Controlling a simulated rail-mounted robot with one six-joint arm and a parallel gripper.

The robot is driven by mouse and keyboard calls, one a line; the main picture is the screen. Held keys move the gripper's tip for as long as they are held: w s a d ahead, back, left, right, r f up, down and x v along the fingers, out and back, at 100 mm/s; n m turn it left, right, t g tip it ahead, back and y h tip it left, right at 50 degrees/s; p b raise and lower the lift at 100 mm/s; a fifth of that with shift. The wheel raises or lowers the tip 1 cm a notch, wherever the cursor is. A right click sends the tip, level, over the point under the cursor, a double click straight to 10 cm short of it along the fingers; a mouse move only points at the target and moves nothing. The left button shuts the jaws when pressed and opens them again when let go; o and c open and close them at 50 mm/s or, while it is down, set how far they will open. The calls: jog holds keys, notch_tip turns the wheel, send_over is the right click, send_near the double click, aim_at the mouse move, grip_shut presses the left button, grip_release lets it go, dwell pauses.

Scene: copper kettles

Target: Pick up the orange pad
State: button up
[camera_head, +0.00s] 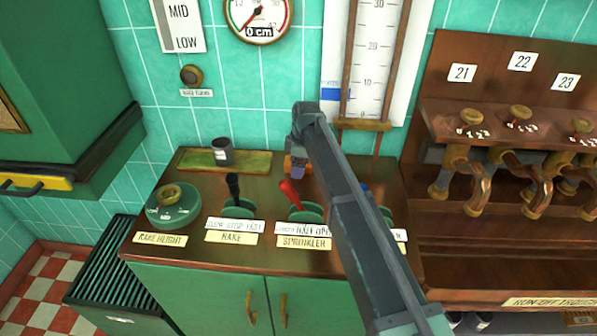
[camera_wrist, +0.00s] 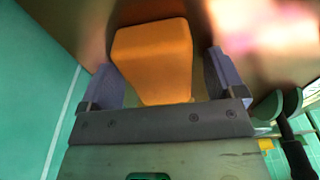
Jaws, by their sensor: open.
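The orange pad (camera_wrist: 153,55) is a block with rounded corners. In the wrist view it shows between the two purple-grey fingers of my gripper (camera_wrist: 160,78), with a narrow gap visible on each side. In the head view only a small part of the orange pad (camera_head: 288,164) shows at the back of the brown countertop, beside my gripper (camera_head: 297,171). My arm and gripper hide the rest of it. My gripper is open and points down. I cannot tell how much height separates the fingertips from the countertop.
The countertop (camera_head: 190,239) holds a rake-height dial (camera_head: 173,206), a black rake lever (camera_head: 233,187), a red sprinkler lever (camera_head: 290,192) and a dark cup (camera_head: 222,151) on a green mat (camera_head: 254,161). A gauge board (camera_head: 374,60) stands behind. Brass taps (camera_head: 459,170) are at right.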

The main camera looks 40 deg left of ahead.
jog(key=shift+f, duration=0.1)
dwell(0.3)
jog(key=c, duration=1)
notch_tip(320, 180, up, 21)
jog(key=p, duration=2)
jog(key=shift+f, duration=0.2)
jog(key=shift+f, duration=0.1)
